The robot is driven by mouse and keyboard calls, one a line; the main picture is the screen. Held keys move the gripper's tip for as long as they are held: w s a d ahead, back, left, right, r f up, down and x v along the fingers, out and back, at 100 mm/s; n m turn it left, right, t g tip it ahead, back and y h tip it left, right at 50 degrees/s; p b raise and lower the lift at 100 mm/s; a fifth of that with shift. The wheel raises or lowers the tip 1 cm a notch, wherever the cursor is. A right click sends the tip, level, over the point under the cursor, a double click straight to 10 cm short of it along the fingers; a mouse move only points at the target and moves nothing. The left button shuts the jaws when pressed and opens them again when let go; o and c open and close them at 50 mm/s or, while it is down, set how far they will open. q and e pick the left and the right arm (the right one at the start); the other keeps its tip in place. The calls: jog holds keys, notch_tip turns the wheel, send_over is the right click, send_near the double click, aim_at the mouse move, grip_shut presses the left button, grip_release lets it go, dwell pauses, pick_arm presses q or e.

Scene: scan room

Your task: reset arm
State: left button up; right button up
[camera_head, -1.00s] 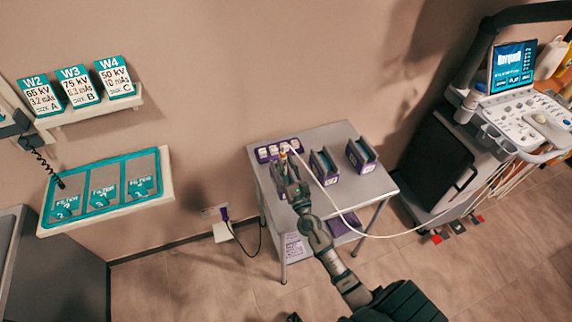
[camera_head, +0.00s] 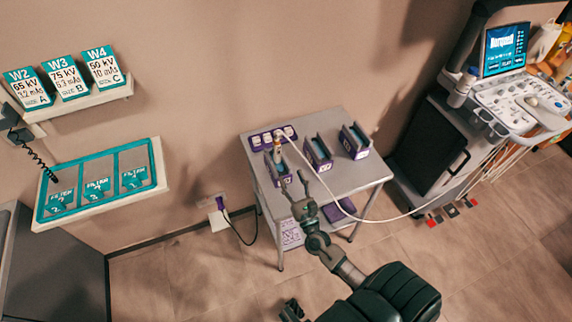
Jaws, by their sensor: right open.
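My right gripper (camera_head: 293,184) is open and empty, with its fingers spread over the front left of the grey cart (camera_head: 345,180). A probe (camera_head: 278,150) on a white cable stands in the leftmost purple holder (camera_head: 276,172), just behind the fingertips and apart from them as far as I can tell. The middle holder (camera_head: 318,155) and right holder (camera_head: 354,142) stand beside it, with no probe seen in them. A dark part at the bottom edge looks like my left gripper (camera_head: 292,310); its jaws are unclear.
The white cable (camera_head: 352,213) loops across the cart's front to the ultrasound machine (camera_head: 505,110) at right. A filter tray (camera_head: 160,165) and a card shelf (camera_head: 125,92) are on the left wall. A purple plug (camera_head: 220,203) sits in a wall socket.

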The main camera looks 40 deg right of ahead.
jog(key=shift+v, duration=0.9)
